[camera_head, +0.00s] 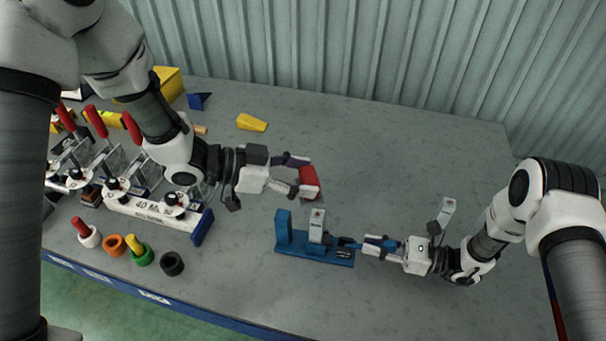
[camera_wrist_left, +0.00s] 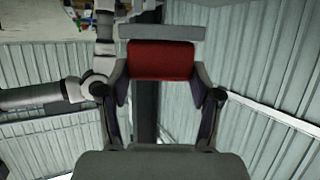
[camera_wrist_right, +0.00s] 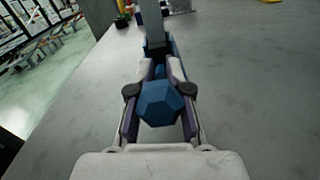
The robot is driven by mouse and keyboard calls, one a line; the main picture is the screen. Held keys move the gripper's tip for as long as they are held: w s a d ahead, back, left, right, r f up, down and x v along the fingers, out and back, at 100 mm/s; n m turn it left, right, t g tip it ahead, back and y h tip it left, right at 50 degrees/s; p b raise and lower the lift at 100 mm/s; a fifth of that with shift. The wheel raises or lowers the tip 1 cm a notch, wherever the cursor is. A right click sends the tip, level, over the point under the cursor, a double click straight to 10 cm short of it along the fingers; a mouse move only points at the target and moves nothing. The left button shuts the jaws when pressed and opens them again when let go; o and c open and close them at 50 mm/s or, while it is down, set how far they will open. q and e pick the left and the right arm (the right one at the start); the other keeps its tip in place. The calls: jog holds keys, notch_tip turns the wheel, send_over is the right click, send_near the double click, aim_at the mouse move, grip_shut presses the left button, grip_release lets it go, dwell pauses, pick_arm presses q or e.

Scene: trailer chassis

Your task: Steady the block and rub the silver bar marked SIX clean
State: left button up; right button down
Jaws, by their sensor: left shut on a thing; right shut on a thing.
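A blue block (camera_head: 323,255) lies on the grey table, with a short silver bar (camera_head: 317,224) standing upright in it. The bar also shows beyond the gripper in the right wrist view (camera_wrist_right: 154,20). Its marking is too small to read. My right gripper (camera_head: 368,246) is shut on a blue handle (camera_wrist_right: 160,103) with a six-sided end, at the block's right end. Whether the handle is joined to the block I cannot tell. My left gripper (camera_head: 296,180) is shut on a red pad (camera_wrist_left: 161,60) with a grey edge, behind and above the silver bar, apart from it.
A white rack (camera_head: 150,209) with black knobs stands at left, with red-handled clamps (camera_head: 97,121) behind. Coloured rings, including a black one (camera_head: 171,263), lie in front. A yellow wedge (camera_head: 251,122) lies at the back. The table's back right is clear. A ribbed wall (camera_head: 400,50) closes the back.

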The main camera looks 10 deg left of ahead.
pick_arm(q)
jog(key=shift+f, duration=2.75)
jog(key=shift+d+f, duration=0.45)
jog(key=shift+f, duration=0.05)
jog(key=shift+c, duration=0.7)
jog(key=shift+s+d, duration=0.1)
jog(key=shift+d, duration=1.45)
jog(key=shift+a+r, duration=0.7)
jog(key=shift+r, duration=0.65)
jog(key=shift+a+r, duration=0.65)
jog(key=shift+r, duration=0.7)
jog(key=shift+a+r, duration=0.7)
jog(key=shift+r, duration=0.65)
jog(key=shift+f, duration=0.15)
